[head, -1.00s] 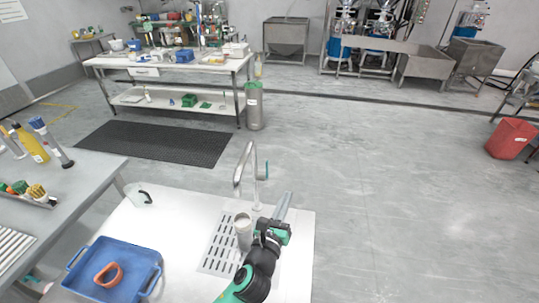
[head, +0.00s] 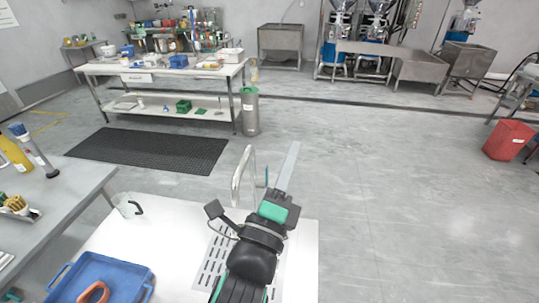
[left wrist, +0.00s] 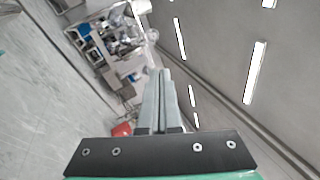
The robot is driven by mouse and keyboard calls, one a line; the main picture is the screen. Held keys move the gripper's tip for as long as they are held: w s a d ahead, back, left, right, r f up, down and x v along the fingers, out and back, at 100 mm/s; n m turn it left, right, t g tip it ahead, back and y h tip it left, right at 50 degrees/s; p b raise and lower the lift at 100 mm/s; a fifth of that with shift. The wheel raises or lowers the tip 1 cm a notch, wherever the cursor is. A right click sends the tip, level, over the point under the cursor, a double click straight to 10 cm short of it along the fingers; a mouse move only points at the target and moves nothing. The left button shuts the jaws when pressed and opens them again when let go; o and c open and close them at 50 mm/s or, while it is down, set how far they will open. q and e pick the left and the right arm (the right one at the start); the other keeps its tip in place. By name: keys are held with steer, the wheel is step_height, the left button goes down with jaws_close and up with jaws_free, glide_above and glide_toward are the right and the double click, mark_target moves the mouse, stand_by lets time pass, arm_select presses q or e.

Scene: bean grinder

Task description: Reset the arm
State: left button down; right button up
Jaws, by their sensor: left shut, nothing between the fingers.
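My left gripper (head: 291,160) is shut and empty, its grey fingers together and pointing away over the far edge of the white counter. In the left wrist view the closed fingers (left wrist: 160,100) point towards the far machines and ceiling lights, with nothing between them. My left arm covers part of the slotted drain plate (head: 212,258). The light cup seen earlier on that plate is hidden behind my arm. My right gripper is in no view.
Open floor (head: 400,190) lies to the right.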

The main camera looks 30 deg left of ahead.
arm_select(q)
steer(key=shift+r, duration=0.15)
steer(key=s+a+r+n+t+y, duration=0.15)
steer(key=s+r+n, duration=0.25)
steer(key=r, duration=0.4)
steer(key=s+a+r+n+t, duration=0.2)
steer(key=s+a+r+n, duration=0.15)
steer(key=r, duration=0.55)
steer(key=s+d+r+n+t+h, duration=0.35)
steer(key=s+n+h, duration=0.35)
steer(key=n, duration=0.3)
step_height(320, 180, up, 37)
steer(key=g+p, duration=0.1)
steer(key=p, duration=3.6)
steer(key=shift+w+n, duration=0.35)
steer(key=shift+n, duration=0.1)
steer(key=shift+d+r, duration=0.1)
